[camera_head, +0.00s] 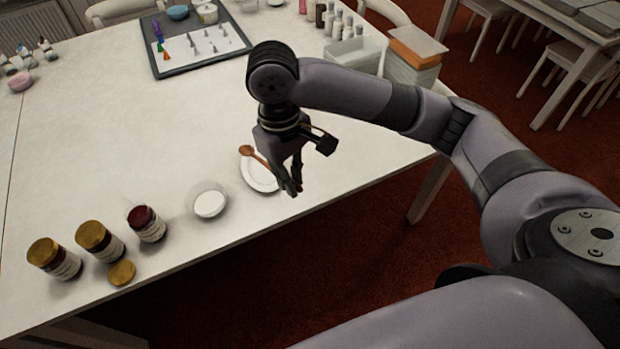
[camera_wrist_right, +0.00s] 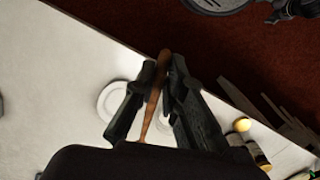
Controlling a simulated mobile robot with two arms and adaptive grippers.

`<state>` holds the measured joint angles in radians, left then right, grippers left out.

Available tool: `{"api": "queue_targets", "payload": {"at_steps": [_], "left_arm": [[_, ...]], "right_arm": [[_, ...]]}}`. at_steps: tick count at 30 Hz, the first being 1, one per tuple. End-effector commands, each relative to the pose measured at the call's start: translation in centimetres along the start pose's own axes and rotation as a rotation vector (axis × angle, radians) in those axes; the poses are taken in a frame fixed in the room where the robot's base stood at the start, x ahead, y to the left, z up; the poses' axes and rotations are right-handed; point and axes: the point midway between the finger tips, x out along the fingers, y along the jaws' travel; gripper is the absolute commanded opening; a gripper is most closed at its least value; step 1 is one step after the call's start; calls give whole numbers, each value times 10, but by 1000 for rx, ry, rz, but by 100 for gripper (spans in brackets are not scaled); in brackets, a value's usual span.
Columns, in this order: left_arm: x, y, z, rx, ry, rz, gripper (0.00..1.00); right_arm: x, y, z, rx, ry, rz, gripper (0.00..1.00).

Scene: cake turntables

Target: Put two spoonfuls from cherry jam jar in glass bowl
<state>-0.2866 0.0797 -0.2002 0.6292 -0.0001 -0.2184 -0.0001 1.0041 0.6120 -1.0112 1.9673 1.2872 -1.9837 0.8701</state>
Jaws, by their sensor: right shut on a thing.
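My right gripper (camera_head: 291,187) is over the saucer near the table's front edge, its fingers closed on a brown wooden spoon (camera_head: 248,152). In the wrist view the spoon (camera_wrist_right: 152,107) runs between the two fingers (camera_wrist_right: 160,85). I cannot tell whether the spoon still touches the saucer. The glass bowl (camera_head: 209,203), with a white inside, stands left of the saucer. Left of it is an open jar (camera_head: 147,224) with dark red contents, apparently the cherry jam; its label is unreadable. My left gripper is not in view.
A white saucer (camera_head: 255,180) lies under my gripper. Two gold-lidded jars (camera_head: 100,241) (camera_head: 55,259) stand left of the open jar, with a loose gold lid (camera_head: 122,272) in front. A dark tray (camera_head: 207,50) with piping tips lies at the back. The table's middle is clear.

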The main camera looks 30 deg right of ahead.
Motion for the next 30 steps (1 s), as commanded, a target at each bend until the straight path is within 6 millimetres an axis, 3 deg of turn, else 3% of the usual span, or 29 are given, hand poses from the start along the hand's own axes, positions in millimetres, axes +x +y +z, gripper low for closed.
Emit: {"api": "queue_targets", "payload": {"at_steps": [10,23,30], "left_arm": [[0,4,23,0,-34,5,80],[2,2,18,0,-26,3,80],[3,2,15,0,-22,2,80]], "right_arm": [[3,-40,-74,-429,-132,79,0],[8,-96,-160,-1090,-300,299,0],[3,-129,-206,-1521,-354,523,0]]}}
